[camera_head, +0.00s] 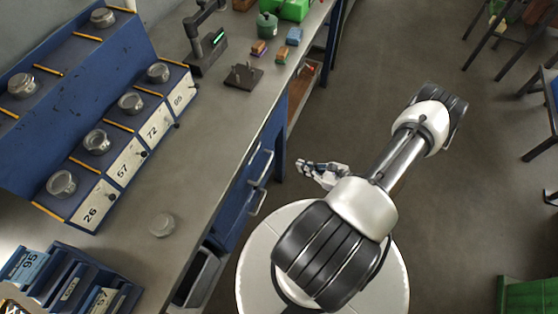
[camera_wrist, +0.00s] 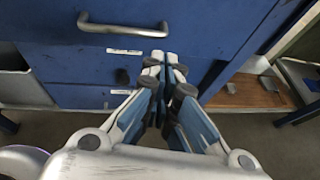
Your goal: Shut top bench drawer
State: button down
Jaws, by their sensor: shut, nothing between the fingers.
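The blue bench drawers (camera_head: 238,200) are under the workbench's right edge in the head view, with two metal handles standing out from their fronts. How far the top drawer stands out is hard to tell. My gripper (camera_head: 303,167) is to the right of the drawers in the head view. In the wrist view my gripper (camera_wrist: 165,62) is shut and empty, its tips overlapping the fronts below the handle.
The workbench (camera_head: 185,150) holds a blue rack of numbered bins, a round metal piece (camera_head: 162,225) and a dark stand (camera_head: 205,50). A dark open box (camera_head: 197,278) is below the bench's front edge. Floor (camera_head: 440,220) to the right is clear up to the blue-framed furniture.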

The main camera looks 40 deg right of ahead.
jog(key=b+x, duration=0.2)
jog(key=x, duration=0.8)
jog(key=shift+w+a, duration=0.1)
jog(key=shift+w, duration=0.05)
